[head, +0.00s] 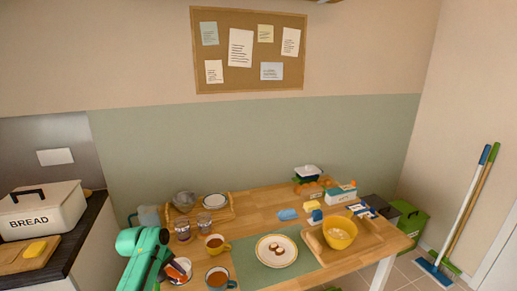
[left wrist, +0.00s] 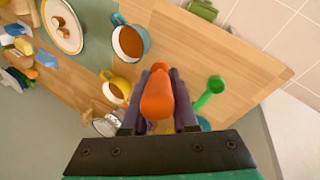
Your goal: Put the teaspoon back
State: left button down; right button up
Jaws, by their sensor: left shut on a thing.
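My left gripper (head: 171,268) is low at the left end of the wooden table. In the left wrist view its fingers (left wrist: 160,78) are shut on an orange-red thing (left wrist: 157,98) with a rounded end. I cannot tell for sure whether this is the teaspoon; its far end is hidden. A green spoon-like thing (left wrist: 211,91) shows just right of the fingers in the left wrist view, apart from them. My right gripper is not in view.
A yellow mug (head: 213,245) and a blue mug (head: 219,281) of brown drink stand close by. Two glasses (head: 204,225) stand behind. A plate (head: 277,251) lies on a green mat (head: 248,275). A yellow bowl (head: 341,235) is further right. A bread box (head: 42,211) stands left.

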pick_arm(q)
jog(key=s+d+m+g+b, duration=0.1)
jog(key=s+d+m, duration=0.2)
jog(key=s, duration=0.4)
jog(key=s+d+m+g+h+b, duration=0.1)
jog(key=s+d+m, duration=0.2)
jog(key=s, duration=0.4)
jog(key=s+d+m+g+b, duration=0.1)
jog(key=s+d+m, duration=0.2)
jog(key=s, duration=0.5)
jog(key=shift+d+r, duration=0.15)
jog(key=shift+r, duration=0.15)
jog(key=shift+d, duration=0.15)
jog(key=shift+a, duration=0.2)
